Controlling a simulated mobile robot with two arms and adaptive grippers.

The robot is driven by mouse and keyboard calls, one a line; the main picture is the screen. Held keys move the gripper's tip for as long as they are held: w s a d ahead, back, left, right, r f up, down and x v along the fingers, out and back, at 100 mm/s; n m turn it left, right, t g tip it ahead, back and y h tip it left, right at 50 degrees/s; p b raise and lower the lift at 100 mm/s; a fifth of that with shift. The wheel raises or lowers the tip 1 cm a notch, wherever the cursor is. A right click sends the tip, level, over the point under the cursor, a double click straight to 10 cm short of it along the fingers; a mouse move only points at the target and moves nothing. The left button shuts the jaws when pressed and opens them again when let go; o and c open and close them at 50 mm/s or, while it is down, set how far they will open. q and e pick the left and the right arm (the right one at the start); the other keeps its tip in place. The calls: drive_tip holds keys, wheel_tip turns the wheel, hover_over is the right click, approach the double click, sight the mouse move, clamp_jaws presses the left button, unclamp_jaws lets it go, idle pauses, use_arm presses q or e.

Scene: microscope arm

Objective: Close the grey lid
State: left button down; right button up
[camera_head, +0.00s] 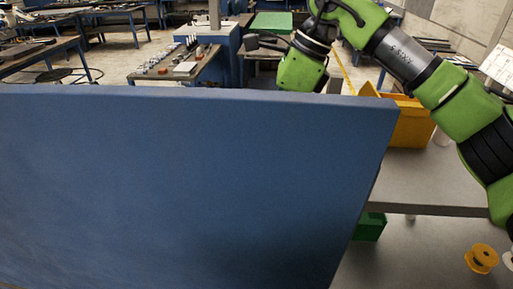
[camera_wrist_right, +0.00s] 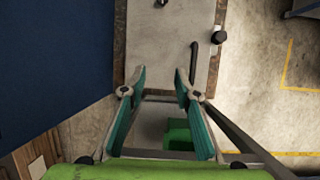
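In the right wrist view, a flat grey panel (camera_wrist_right: 165,35) with a dark bar-like handle (camera_wrist_right: 193,62) lies beyond the fingers; it looks like the grey lid, but I cannot tell its angle for sure. Below it, a green object (camera_wrist_right: 178,133) shows within a grey frame. My right gripper (camera_wrist_right: 160,76) is open, with its teal pads apart and nothing visible held between them. I cannot tell whether its tips touch the panel. In the head view my green right arm comes in from the right, and its fingers are hidden. The left gripper is not in view.
A large blue panel (camera_head: 180,185) fills much of the head view and hides what is behind it. An orange bin (camera_head: 412,125) stands behind its right edge. A green object (camera_head: 370,227) and a yellow spool (camera_head: 482,258) are at lower right.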

drive_tip(key=shift+v, duration=2.4)
